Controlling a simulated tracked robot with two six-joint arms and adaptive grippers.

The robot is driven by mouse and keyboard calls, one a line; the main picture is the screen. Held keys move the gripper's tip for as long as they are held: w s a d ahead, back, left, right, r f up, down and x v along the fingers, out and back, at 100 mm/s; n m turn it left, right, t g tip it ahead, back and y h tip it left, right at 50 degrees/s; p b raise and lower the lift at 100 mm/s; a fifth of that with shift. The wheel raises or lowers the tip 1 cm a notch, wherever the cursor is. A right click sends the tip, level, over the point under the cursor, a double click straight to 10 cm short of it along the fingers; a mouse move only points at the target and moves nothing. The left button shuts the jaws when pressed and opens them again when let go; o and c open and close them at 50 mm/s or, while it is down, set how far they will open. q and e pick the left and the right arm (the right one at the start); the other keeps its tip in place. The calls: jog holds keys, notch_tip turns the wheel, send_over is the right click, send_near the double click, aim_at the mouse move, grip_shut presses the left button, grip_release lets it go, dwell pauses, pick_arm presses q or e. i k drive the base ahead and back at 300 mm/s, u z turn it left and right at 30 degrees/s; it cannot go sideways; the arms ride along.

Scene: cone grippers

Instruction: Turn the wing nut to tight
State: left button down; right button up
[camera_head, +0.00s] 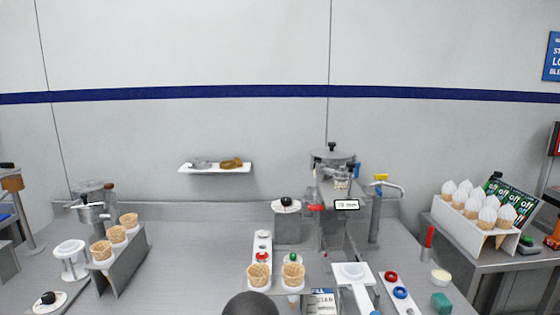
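No wing nut can be made out clearly at this size. A steel machine (333,188) with a round lid stands at the back, right of centre. A black knob (332,146) sits on top of the lid. Small metal fittings (341,178) are on its front, too small to tell apart. A second steel device (92,211) with a side handle stands at the left. Neither of my grippers is in view.
Cones stand in a holder (122,262) at the left and in a front holder (262,242). A white rack (478,228) of filled cones is at the right. A wall shelf (215,168) bears small items. The counter (195,250) is clear left of centre.

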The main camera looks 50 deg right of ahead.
aim_at(341, 169)
jog(key=z, duration=0.8)
jog(key=i, duration=0.1)
jog(key=u, duration=1.95)
jog(key=k, duration=1)
jog(key=z, duration=0.95)
jog(key=k, duration=0.45)
jog(key=z, duration=0.8)
jog(key=i, duration=0.5)
jog(key=u, duration=0.2)
jog(key=k, duration=0.2)
jog(key=z, duration=0.15)
